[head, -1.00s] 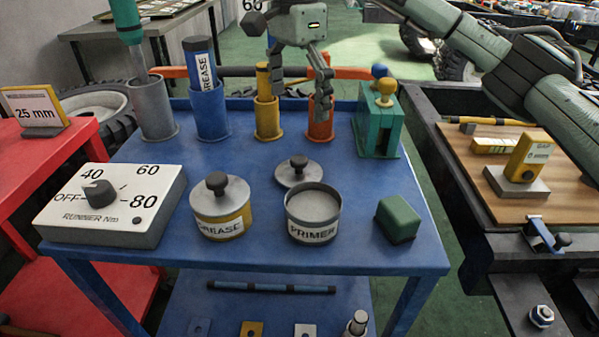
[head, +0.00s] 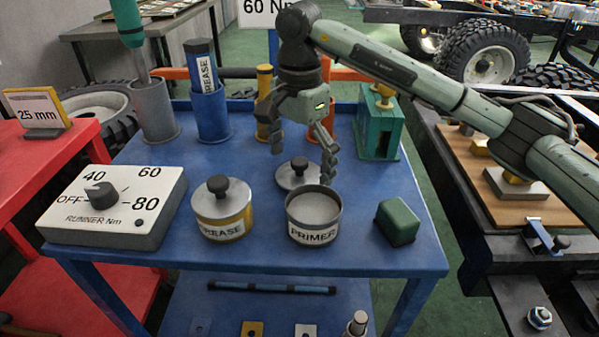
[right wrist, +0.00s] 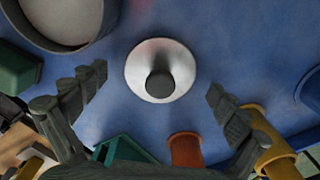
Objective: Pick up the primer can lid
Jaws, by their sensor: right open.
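The primer can lid (head: 297,175) is a grey disc with a dark round knob, lying on the blue cart top just behind the open primer can (head: 314,222). In the right wrist view the lid (right wrist: 140,68) lies flat with its knob near the middle, beyond and between the fingers. My right gripper (head: 302,160) is open and empty, above and slightly behind the lid. Its two fingers also show in the right wrist view (right wrist: 158,88), spread wide and apart from the lid. My left gripper is not in view.
A grease can (head: 222,218) with its lid on stands left of the primer can. A green block (head: 397,222) sits to the right. An orange holder (right wrist: 186,150), yellow holder (right wrist: 272,150) and teal stand (head: 377,128) are close behind the lid.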

